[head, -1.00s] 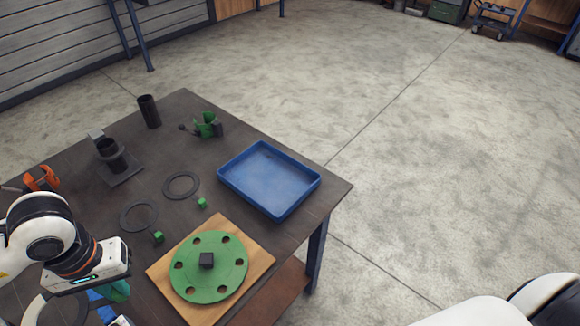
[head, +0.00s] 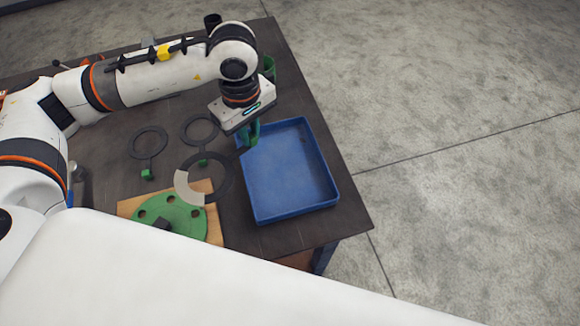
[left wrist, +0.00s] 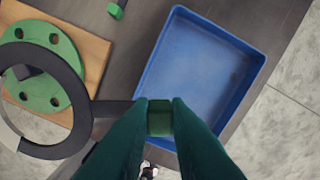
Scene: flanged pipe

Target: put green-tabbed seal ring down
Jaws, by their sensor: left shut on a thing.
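My left gripper (head: 250,133) is shut on the green tab (left wrist: 160,118) of a dark seal ring (head: 224,167). The ring has a pale section on one side and hangs out to the left of the fingers. In the left wrist view the ring (left wrist: 84,108) partly covers the green flange disc (left wrist: 38,28). The gripper is above the table at the blue tray's (head: 285,175) left edge. The ring appears held above the table, between disc and tray. Two other dark rings (head: 149,142) (head: 199,129) with green tabs lie on the table. My right gripper is out of view.
The green disc (head: 185,213) sits on a wooden board (head: 128,207) with a dark block at its centre. The tray is empty. A dark cylinder (head: 212,20) and a green holder (head: 269,68) stand farther back. The table's right edge is close beside the tray.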

